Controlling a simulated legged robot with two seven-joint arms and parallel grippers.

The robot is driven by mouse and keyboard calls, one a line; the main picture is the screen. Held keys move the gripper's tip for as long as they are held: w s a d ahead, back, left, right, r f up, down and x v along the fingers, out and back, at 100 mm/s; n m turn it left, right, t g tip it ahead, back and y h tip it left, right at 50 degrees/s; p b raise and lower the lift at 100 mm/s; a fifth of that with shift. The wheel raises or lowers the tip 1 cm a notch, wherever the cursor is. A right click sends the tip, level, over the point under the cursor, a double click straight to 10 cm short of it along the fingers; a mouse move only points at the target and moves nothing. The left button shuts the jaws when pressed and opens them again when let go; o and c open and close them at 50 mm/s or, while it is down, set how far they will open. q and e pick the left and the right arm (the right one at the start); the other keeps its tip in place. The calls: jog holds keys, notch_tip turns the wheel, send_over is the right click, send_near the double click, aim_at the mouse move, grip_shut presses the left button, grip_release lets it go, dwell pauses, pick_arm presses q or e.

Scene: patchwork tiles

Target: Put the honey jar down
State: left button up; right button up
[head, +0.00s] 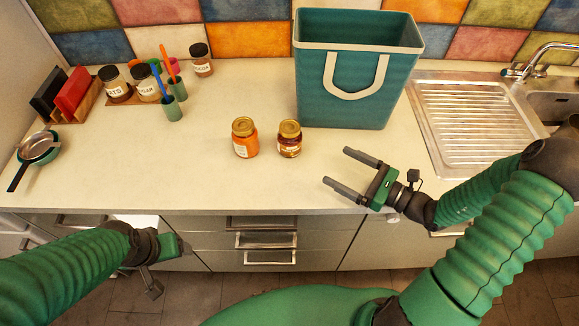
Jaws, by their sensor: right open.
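Two small glass jars with gold lids stand upright side by side on the counter. The left jar (245,140) has bright orange contents and a pale label; the right jar (289,140) is darker amber-brown with a label. I cannot read which is the honey jar. My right gripper (337,167) is open and empty, its two fingers pointing left over the counter near its front edge, to the right of the amber jar and apart from it. My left gripper (168,250) is low in front of the drawers, below the counter edge; its fingers do not show clearly.
A teal bin (357,95) with a white handle stands behind the jars. The sink (480,118) is at right. Spice jars (146,85), cups with utensils (172,108), a red-and-black rack (68,92) and a small pan (38,150) are at left. The counter's front middle (200,185) is clear.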

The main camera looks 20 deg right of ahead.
send_near(301, 141)
jog(key=shift+w+a+f+m+h, duration=0.15)
jog(key=shift+w+a+m+h, duration=0.25)
jog(key=shift+w, duration=0.4)
jog(key=x, duration=0.5)
jog(key=shift+a+r+p, duration=0.25)
jog(key=shift+a+p, duration=0.05)
jog(key=shift+a, duration=0.15)
jog(key=shift+w+a, duration=0.3)
jog(key=x, duration=0.5)
jog(key=shift+w+a+f, duration=0.2)
pick_arm(q)
jog(key=shift+w+r, duration=0.15)
jog(key=shift+w, duration=0.45)
pick_arm(e)
jog(key=shift+s, duration=0.1)
jog(key=shift+c, duration=1.2)
jog(key=shift+r, duration=0.1)
grip_shut()
